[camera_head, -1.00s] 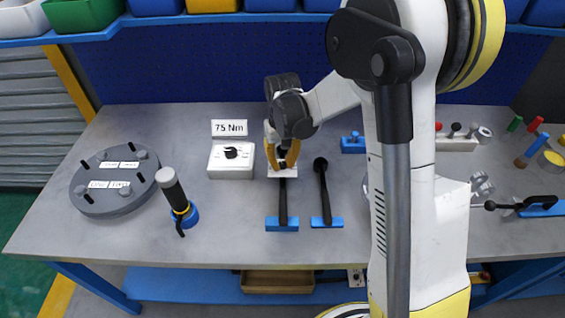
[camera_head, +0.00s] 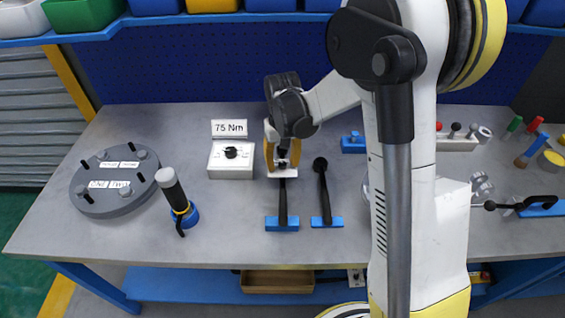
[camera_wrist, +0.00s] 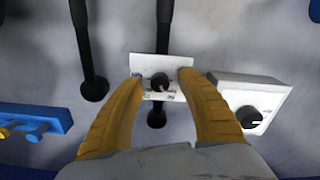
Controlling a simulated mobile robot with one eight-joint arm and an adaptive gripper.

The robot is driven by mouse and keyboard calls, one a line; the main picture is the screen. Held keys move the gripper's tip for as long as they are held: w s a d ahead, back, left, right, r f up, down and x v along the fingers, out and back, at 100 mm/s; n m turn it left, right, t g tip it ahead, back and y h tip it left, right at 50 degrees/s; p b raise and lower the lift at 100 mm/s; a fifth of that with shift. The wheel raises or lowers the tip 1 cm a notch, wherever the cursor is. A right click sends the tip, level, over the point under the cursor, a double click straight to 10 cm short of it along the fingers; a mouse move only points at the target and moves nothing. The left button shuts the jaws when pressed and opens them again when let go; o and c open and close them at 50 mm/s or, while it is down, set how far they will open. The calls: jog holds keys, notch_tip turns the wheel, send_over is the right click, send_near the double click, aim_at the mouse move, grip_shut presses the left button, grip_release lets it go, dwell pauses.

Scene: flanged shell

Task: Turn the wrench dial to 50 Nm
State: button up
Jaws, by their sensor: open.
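A white dial plate with a black knob (camera_wrist: 160,82) sits on the black shaft of a wrench (camera_head: 283,205) with a blue crosspiece at its near end. The plate also shows in the head view (camera_head: 283,172). My gripper (camera_head: 283,158) is open over the dial. In the wrist view, its yellow fingers (camera_wrist: 160,78) stand on either side of the plate with the knob between them, and gaps show beside the knob. The marks on the plate are too small to read.
A second black wrench (camera_head: 324,195) lies close to the right. A black and blue hand tool (camera_head: 177,200) stands left, near a round grey flange (camera_head: 113,200) with studs. A blue block (camera_head: 353,145) is behind on the right. The bench front is clear.

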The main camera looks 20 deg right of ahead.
aim_at(283, 163)
notch_tip(283, 163, up, 12)
dwell(0.4)
jog(key=s+r+t, duration=0.2)
jog(key=s+t, duration=0.1)
jog(key=s, duration=0.7)
jog(key=s+r+t, duration=0.2)
jog(key=s+t, duration=0.2)
jog(key=s, duration=0.6)
jog(key=shift+r+n, duration=0.3)
jog(key=shift+r, duration=0.1)
